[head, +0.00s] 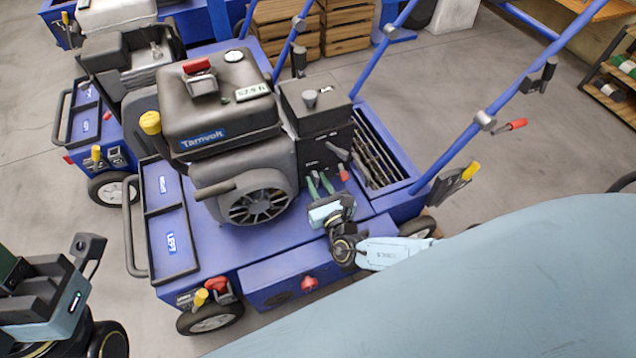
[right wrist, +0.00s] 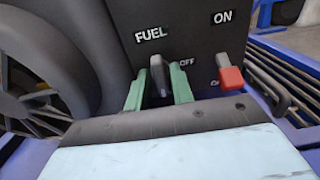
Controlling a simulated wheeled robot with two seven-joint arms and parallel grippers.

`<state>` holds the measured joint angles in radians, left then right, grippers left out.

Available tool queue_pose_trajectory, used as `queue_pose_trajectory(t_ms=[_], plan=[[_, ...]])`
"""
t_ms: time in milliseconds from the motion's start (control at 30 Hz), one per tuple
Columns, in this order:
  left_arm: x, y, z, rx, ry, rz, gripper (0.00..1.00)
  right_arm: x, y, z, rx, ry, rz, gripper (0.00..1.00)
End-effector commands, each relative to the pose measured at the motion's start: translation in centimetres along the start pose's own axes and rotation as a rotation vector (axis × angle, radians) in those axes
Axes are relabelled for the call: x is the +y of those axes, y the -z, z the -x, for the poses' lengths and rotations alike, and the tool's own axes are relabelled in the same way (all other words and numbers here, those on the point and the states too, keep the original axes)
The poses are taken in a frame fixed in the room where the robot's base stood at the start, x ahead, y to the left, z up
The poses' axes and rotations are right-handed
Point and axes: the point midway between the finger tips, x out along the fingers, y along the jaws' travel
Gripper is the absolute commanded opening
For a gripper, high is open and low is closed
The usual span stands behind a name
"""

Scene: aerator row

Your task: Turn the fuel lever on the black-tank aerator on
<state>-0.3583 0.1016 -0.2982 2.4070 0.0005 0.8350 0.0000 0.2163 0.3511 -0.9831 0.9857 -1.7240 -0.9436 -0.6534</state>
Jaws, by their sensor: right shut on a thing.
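The black-tank aerator (head: 218,100) stands in the middle of the head view on a blue body. Its dark control box (head: 322,140) carries the fuel lever, a small dark grey upright lever (right wrist: 160,75) under the FUEL label. My right gripper (head: 318,182) is at the front of this box. In the right wrist view its green fingers (right wrist: 158,88) stand on both sides of the fuel lever, shut on it. An OFF label is just right of the lever. My left gripper (head: 60,285) is at the lower left, away from the aerator; its finger opening is unclear.
A red switch (right wrist: 230,76) sits close to the right of the fuel lever, with an ON label above. The engine's round fan cover (head: 258,198) is at the left. Another aerator (head: 125,55) stands behind left. Blue handlebars (head: 500,97) rise at the right.

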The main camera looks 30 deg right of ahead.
Motion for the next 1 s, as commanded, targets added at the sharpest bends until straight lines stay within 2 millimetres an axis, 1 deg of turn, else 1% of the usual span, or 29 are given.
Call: queue_pose_trajectory(t_ms=[433, 467, 500, 533, 867, 1000], plan=[[0.01, -0.01, 0.0, 0.0, 0.0, 0.0, 0.36, -0.02, -0.18, -0.19, -0.004, 0.001, -0.012, 0.01], [0.01, -0.01, 0.0, 0.0, 0.0, 0.0, 0.36, -0.02, -0.18, -0.19, -0.004, 0.001, -0.012, 0.26], [0.01, -0.01, 0.0, 0.0, 0.0, 0.0, 0.36, -0.02, -0.19, -0.2, -0.004, 0.001, -0.012, 0.31], [0.01, -0.01, 0.0, 0.0, 0.0, 0.0, 0.36, -0.02, -0.18, -0.19, -0.004, 0.001, -0.012, 0.34], [0.0, -0.01, -0.04, 0.0, 0.0, 0.0, 0.36, 0.04, -0.04, 0.09, -0.001, 0.0, -0.01, 0.34], [0.0, -0.15, -0.18, -0.009, 0.0, 0.0, 0.36, 0.29, -0.02, 0.79, 0.001, -0.005, -0.011, 0.34]])
